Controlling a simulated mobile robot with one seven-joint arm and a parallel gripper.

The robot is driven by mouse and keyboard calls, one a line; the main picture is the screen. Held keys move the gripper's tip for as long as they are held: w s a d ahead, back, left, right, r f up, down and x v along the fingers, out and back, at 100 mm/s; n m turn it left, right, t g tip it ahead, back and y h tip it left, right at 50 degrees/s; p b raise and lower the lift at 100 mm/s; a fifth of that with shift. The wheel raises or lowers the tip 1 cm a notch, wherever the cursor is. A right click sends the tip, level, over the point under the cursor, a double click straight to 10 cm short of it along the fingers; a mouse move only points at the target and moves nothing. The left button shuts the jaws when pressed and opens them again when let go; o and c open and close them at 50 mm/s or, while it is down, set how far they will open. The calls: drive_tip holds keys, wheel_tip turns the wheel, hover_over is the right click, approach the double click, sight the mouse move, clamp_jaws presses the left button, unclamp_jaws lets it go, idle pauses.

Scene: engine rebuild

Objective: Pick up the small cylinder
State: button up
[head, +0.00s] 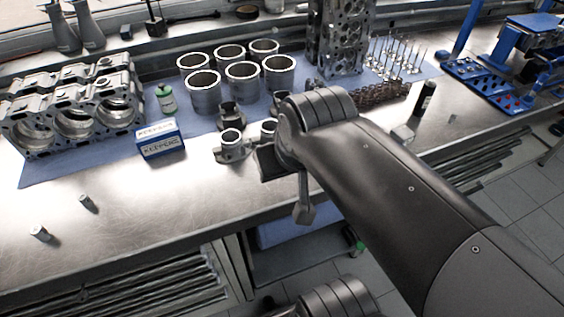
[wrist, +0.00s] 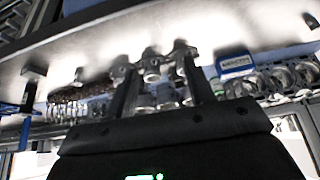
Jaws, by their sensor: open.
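Two small grey metal cylinders lie on the bare front left of the steel bench in the head view. One small cylinder (head: 40,233) is nearer the left edge, and the other (head: 86,201) is a little behind and to its right. My gripper (head: 303,208) is near the bench's front edge, well to the right of both, and partly hidden by my arm. In the wrist view my gripper (wrist: 154,74) shows two fingers spread apart with nothing clearly held between them.
A blue and white box (head: 160,140) stands behind the cylinders, also in the wrist view (wrist: 235,63). An engine block (head: 75,105), several cylinder liners (head: 205,95) and a green-labelled bottle (head: 165,98) stand on a blue mat (head: 45,173). Bench around the cylinders is clear.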

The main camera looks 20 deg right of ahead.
drive_tip(key=shift+o, duration=0.9)
